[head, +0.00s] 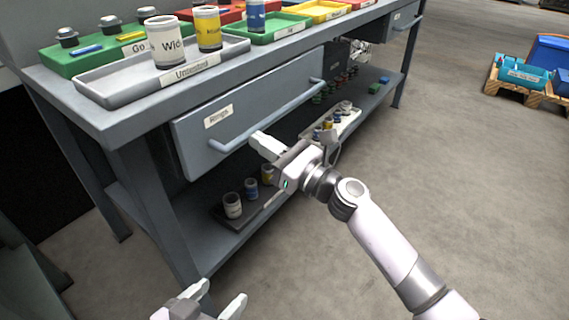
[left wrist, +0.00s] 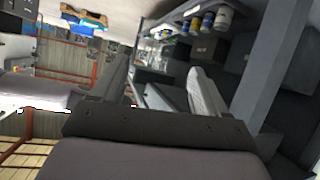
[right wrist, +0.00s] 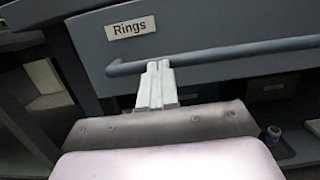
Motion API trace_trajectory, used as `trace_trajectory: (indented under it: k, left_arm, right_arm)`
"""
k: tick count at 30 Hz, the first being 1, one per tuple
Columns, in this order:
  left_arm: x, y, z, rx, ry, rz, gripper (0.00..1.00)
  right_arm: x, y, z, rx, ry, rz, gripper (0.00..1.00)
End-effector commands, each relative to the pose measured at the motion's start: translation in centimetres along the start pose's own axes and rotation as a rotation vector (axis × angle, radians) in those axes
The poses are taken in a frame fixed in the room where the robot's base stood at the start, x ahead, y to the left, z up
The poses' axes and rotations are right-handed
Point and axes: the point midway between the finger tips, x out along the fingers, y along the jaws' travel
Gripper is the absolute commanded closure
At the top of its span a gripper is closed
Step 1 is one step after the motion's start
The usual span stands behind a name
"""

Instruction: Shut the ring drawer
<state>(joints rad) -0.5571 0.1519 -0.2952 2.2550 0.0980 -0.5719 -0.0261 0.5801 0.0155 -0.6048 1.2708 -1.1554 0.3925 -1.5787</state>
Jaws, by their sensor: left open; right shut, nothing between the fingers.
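The ring drawer (head: 245,108) has a grey front with a "Rings" label and a long bar handle (head: 285,108) under the bench top. Its label and handle (right wrist: 225,52) also show in the right wrist view. No drawer interior shows, and I cannot tell how far its front stands out. My right gripper (head: 256,139) is shut and empty at the handle's left part. In the right wrist view its fingertips (right wrist: 159,65) overlap the bar; contact is unclear. My left gripper (head: 222,291) is open and empty, low in front of the bench, away from the drawer.
A grey tray (head: 120,95) with labelled cups, a green tray (head: 85,65) and other coloured trays stand on the bench top (head: 115,125). The lower shelf (head: 240,232) carries cups and small parts. Open floor (head: 480,190) lies to the right; a pallet (head: 535,92) stands farther off.

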Motion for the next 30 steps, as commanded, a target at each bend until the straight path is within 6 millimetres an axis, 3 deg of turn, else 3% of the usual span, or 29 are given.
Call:
trace_trajectory:
  k: [6,15,30]
  left_arm:
    - [0.6,0.5,0.1,-0.035,0.013,0.028,0.25]
    - [0.6,0.6,0.1,-0.040,0.013,0.033,0.25]
    - [1.1,0.9,0.8,-0.067,0.015,0.052,0.25]
  right_arm:
    - [1.4,0.0,-0.3,0.001,0.001,0.000,1.00]
    - [1.7,0.0,-0.1,0.001,-0.002,-0.002,1.00]
    - [0.5,-1.2,-0.5,-0.002,-0.003,0.000,1.00]
